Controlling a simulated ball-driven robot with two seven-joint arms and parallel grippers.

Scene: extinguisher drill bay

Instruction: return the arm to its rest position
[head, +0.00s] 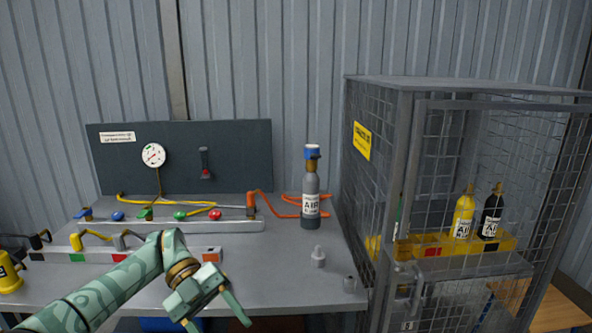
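My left arm (110,287), pale green with darker swirls, reaches in from the lower left over the front of the grey workbench (285,260). Its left gripper (218,322) hangs at the bench's front edge, pointing down and to the right. Its two fingers are spread apart, and I see nothing between them. The lower ends of the fingers are close to the bottom of the picture. The arm hides part of the front rail. My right gripper is not in view.
A grey cylinder (311,197) with a blue top stands upright at the back right of the bench. A mesh cage (380,170) holding yellow and black bottles stands at right. Colored fittings line the rails (245,226).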

